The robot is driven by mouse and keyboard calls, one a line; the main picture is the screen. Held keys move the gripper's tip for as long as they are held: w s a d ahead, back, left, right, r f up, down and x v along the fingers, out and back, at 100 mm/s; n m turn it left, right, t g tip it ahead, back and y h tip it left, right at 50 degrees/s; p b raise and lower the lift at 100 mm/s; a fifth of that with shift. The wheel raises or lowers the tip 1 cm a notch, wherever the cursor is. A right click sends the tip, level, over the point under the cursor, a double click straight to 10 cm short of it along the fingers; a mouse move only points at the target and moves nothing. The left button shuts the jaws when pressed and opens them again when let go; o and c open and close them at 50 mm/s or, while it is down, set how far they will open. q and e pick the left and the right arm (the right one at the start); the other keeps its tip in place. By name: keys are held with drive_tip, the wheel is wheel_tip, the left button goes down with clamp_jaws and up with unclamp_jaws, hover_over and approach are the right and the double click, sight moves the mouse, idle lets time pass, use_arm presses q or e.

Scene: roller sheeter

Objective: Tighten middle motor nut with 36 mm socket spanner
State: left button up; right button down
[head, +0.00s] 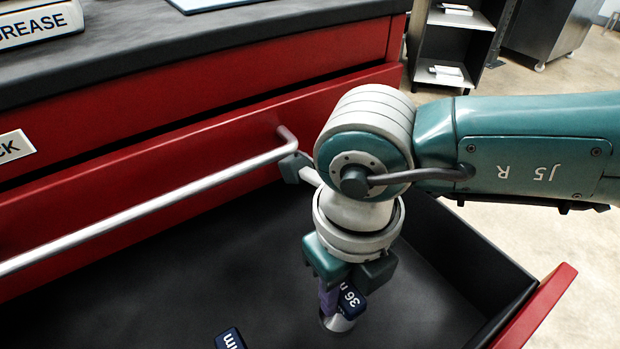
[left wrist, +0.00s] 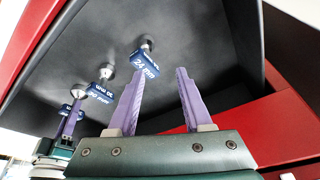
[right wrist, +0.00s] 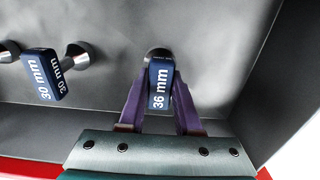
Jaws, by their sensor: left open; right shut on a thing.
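The 36 mm socket spanner stands in the open drawer, its dark blue labelled handle (head: 350,299) up and its round metal socket below. My right gripper (head: 335,292) is shut on that handle. In the right wrist view the purple fingers sit on both sides of the 36 mm label (right wrist: 159,88). My left gripper (left wrist: 161,73) is open, seen only in its wrist view. The 24 mm spanner (left wrist: 145,64) shows just past its left fingertip; I cannot tell whether it is between the fingers. The middle motor nut is not in view.
The 30 mm spanner (right wrist: 42,75) stands beside the 36 mm one. The dark drawer (head: 170,290) has raised walls and a red front (head: 540,305). A metal bar handle (head: 150,210) crosses the red cabinet face above it. A shelf unit (head: 450,40) stands at the back right.

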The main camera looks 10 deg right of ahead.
wheel_tip(320, 180, up, 5)
drive_tip(key=p, duration=0.5)
drive_tip(key=shift+r, duration=0.1)
idle(0.3)
drive_tip(key=c, duration=1.2)
unclamp_jaws()
drive_tip(key=shift+c, duration=0.2)
clamp_jaws()
